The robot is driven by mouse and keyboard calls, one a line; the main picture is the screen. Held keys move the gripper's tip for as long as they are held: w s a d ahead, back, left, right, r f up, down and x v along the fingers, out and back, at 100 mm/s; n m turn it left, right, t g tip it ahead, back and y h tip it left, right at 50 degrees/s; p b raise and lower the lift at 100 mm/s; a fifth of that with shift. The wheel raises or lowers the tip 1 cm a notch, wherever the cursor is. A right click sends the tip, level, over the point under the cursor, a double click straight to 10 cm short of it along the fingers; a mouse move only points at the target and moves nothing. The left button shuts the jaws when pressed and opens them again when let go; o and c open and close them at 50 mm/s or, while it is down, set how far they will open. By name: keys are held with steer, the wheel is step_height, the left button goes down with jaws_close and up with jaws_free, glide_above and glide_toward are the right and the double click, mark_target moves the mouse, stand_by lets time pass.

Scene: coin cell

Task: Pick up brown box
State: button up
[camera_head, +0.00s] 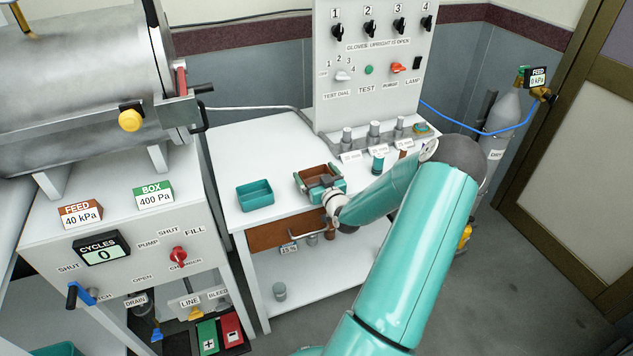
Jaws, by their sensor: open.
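A brown open-topped box (314,172) sits on the white table near its front edge. My gripper (322,184) is at the box, over its near side, at the end of my teal arm that reaches in from the lower right. The jaws are open. The gripper hides part of the box's near wall, and I cannot tell whether the fingers touch it.
A teal open box (255,195) stands left of the brown box. A white panel (372,65) with knobs rises behind, with small labelled vials at its foot. A large metal chamber (80,80) is at left. A grey gas cylinder (500,120) stands at right.

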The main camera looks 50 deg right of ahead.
steer(key=shift+w+d, duration=0.15)
steer(key=shift+w, duration=0.2)
steer(key=c, duration=0.7)
steer(key=shift+r, duration=0.15)
